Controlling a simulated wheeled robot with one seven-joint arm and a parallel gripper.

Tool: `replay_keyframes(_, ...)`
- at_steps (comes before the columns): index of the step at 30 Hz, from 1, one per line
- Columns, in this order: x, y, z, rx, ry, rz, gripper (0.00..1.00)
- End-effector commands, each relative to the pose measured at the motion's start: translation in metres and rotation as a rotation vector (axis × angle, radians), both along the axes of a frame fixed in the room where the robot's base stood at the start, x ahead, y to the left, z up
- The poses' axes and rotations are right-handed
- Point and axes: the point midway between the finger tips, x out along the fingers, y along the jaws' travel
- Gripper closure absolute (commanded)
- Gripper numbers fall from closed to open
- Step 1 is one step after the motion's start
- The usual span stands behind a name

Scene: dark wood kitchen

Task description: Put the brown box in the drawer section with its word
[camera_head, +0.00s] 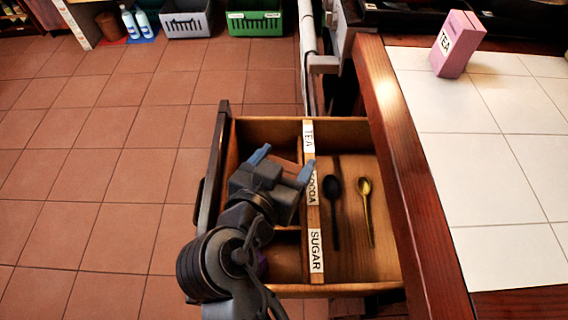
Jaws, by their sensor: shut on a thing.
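The open wooden drawer (350,277) has small sections along its left side, with labels TEA (308,139), COCOA (312,187) and SUGAR (316,250) on the divider. My gripper (284,162) is over the left part of the drawer, near the TEA and COCOA labels. Its blue-tipped fingers stand apart, shut on a brown thing (284,171), which seems to be the brown box. My arm hides most of it, so its word and its height above the drawer floor cannot be told.
A black spoon (333,210) and a gold spoon (368,212) lie in the drawer's right section. A pink box marked TEA (457,45) stands on the tiled counter (480,150). A purple thing (262,265) shows partly beside my arm in the SUGAR section. Grey (187,20) and green (254,22) crates stand far back.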

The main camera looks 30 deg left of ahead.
Motion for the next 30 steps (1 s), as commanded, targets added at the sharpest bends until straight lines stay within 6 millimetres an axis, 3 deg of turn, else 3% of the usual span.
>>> replay_keyframes(3, 0.0, 0.001, -0.01, 0.001, 0.0, 0.002, 0.58)
replay_keyframes(26, -0.001, 0.0, -0.023, -0.001, 0.001, 0.001, 0.58)
replay_keyframes(27, -0.001, 0.0, -0.024, -0.002, 0.003, 0.001, 0.23)
replay_keyframes(30, -0.001, 0.0, -0.025, -0.004, 0.003, 0.0, 0.13)
